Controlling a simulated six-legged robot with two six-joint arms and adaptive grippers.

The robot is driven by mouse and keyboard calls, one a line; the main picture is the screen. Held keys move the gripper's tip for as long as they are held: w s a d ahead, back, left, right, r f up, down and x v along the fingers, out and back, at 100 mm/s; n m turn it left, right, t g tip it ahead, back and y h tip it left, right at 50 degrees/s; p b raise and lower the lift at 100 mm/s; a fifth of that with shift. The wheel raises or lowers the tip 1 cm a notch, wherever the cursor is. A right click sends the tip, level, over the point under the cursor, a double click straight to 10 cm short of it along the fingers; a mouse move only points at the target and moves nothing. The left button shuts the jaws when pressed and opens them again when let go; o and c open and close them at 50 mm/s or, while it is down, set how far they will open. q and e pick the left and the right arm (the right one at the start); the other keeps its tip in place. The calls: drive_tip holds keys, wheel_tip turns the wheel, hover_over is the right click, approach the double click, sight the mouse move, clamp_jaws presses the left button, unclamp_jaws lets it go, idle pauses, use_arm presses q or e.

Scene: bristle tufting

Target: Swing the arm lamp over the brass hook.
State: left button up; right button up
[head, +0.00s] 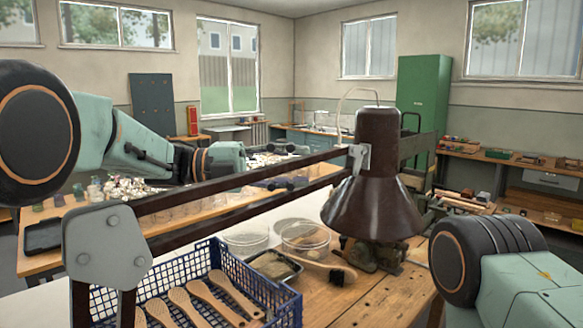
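The arm lamp has a dark brown conical shade (375,195) right of centre, above the wooden bench. Two parallel dark bars (225,194) run from it to a grey joint plate (106,246) at the lower left. My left arm comes in from the left behind the bars. My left gripper (298,166) is behind the upper bar, left of the shade. Its dark fingers look spread apart, one above and one below the bar in the picture; I see nothing held. My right arm shows at the lower right, but its gripper is out of view. I cannot make out the brass hook.
A blue basket (283,303) with wooden brush handles (213,303) stands below the bars. A brush (322,268), clear round dishes (305,237) and a small tray (274,266) are near it. A dark machine stands behind the shade. The bench front (365,300) is bare.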

use_arm(q)
drive_tip(key=a, duration=1.2)
drive_tip(key=shift+w, duration=0.4)
